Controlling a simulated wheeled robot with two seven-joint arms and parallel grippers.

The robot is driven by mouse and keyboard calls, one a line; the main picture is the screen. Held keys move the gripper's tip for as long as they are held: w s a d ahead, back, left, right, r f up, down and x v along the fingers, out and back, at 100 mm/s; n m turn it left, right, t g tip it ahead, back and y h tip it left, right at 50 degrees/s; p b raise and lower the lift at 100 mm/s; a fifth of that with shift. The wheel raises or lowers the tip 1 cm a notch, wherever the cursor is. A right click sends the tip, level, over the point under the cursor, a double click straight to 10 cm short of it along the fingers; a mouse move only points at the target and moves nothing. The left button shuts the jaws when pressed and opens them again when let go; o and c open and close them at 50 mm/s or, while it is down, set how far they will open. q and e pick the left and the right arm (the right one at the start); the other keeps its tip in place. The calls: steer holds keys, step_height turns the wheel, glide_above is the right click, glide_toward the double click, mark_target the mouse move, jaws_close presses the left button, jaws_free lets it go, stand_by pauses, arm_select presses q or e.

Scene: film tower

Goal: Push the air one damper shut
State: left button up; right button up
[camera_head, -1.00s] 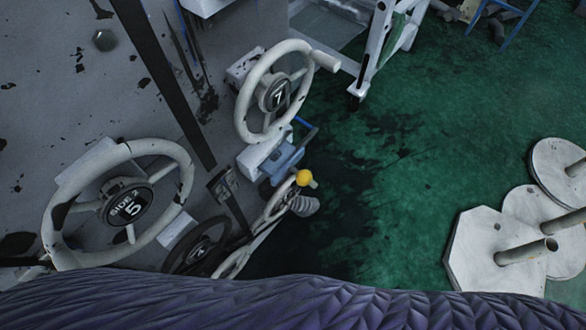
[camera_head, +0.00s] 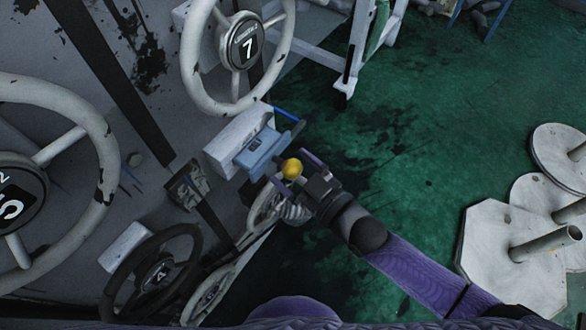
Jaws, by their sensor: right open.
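A yellow ball knob (camera_head: 292,168) sits low on the machine's side, just below a blue-grey block (camera_head: 262,150). No label in view names the air one damper, so I cannot tell whether this knob belongs to it. My right gripper (camera_head: 293,170) comes in from the lower right. It is open, with one finger on each side of the yellow knob as seen from above. I cannot tell whether either finger touches it. The gripper's body hides part of what lies below the knob. My left gripper is not in view.
Handwheels marked 7 (camera_head: 213,98), 5 (camera_head: 98,200) and a dark one marked 4 (camera_head: 192,240) stick out from the grey machine at left. White round and angular bases with posts (camera_head: 490,262) stand at right. The green floor (camera_head: 420,130) between is clear.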

steer(key=shift+w+a, duration=0.2)
jaws_close()
stand_by(0.4)
